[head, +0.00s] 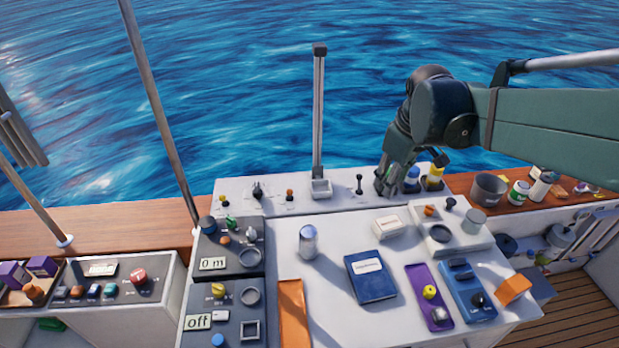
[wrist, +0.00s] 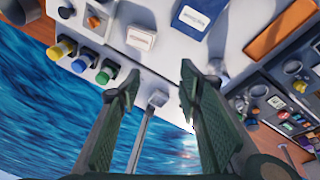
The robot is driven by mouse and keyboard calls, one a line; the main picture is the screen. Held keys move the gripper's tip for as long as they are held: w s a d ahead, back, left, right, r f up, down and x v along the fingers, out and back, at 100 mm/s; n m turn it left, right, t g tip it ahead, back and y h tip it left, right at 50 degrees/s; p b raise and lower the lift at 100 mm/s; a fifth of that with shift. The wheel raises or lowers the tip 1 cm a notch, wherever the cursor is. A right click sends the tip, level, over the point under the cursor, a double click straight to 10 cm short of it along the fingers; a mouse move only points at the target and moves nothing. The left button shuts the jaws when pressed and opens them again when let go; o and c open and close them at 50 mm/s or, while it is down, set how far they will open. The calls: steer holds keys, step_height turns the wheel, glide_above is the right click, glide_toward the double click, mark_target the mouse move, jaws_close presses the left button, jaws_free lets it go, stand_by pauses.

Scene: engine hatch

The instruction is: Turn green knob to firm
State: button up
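A small green knob (head: 231,222) sits on the dark grey panel (head: 253,271) left of centre in the head view. That panel has a display reading "0 m". Any marking for firm is too small to read. My gripper (head: 383,188) is at the back edge of the white console, well to the right of the knob. In the wrist view my gripper (wrist: 158,80) has its two fingers apart with nothing between them. Dark panels (wrist: 270,100) show at the right of the wrist view, too small to pick out the knob surely.
A tall post (head: 319,115) rises between gripper and knob; a slanted pole (head: 160,110) stands left. A can (head: 308,243) and blue book (head: 370,278) are on the white top.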

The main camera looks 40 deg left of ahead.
steer(key=s+a+f+n+g+p, duration=0.1)
steer(key=a+f+n, duration=0.2)
steer(key=a, duration=1)
steer(key=n+g+h+p, duration=0.2)
steer(key=n+p, duration=0.1)
steer(key=n, duration=0.6)
glide_above(230, 218)
steer(key=f, duration=1.6)
steer(key=shift+w+d+f, duration=0.25)
steer(key=shift+f, duration=0.05)
steer(key=shift+s+a+f, duration=0.25)
steer(key=shift+s, duration=0.05)
steer(key=shift+f, duration=0.1)
steer(key=shift+f+p, duration=0.45)
steer(key=shift+f, duration=3.35)
